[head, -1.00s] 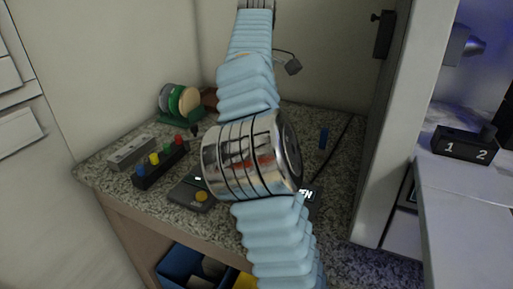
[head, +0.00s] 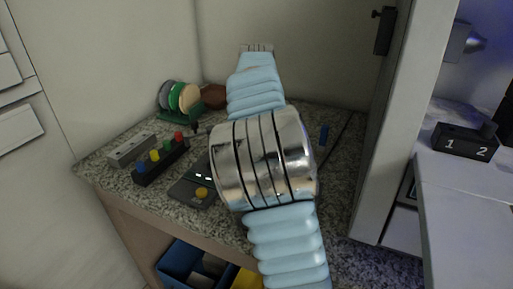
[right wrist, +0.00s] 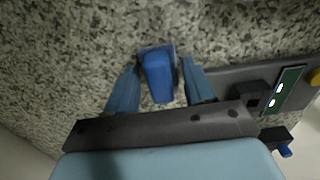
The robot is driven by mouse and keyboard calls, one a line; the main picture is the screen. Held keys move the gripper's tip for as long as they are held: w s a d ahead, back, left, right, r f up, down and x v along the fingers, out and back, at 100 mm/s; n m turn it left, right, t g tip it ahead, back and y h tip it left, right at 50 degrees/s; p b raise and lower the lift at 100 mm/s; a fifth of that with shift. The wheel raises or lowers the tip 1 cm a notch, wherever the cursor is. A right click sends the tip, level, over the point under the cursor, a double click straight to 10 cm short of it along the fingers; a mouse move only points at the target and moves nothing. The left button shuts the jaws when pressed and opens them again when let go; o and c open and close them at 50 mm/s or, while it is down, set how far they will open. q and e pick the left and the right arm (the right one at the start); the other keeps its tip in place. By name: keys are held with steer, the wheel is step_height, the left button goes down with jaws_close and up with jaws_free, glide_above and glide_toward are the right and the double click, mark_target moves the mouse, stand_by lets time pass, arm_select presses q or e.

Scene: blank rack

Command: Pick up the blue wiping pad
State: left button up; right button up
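The blue wiping pad (right wrist: 158,78) stands on the speckled counter in the right wrist view. My right gripper (right wrist: 160,64) is open, with one blue finger on each side of the pad. A narrow gap shows at each side, and the fingers do not appear closed on it. In the head view my right arm covers the middle of the counter and hides the fingers. My left gripper is not in view.
A grey device with a lit screen (right wrist: 287,90) lies close beside the right finger. The head view shows a black rack with coloured knobs (head: 160,163), a green disc holder (head: 180,115), a blue bin (head: 180,262) below, and a wall panel at right.

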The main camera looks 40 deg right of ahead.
steer(key=c, duration=0.7)
steer(key=shift+r, duration=0.55)
steer(key=s+a+r, duration=0.6)
steer(key=a+r, duration=0.6)
steer(key=shift+s+a, duration=0.2)
steer(key=shift+a, duration=0.05)
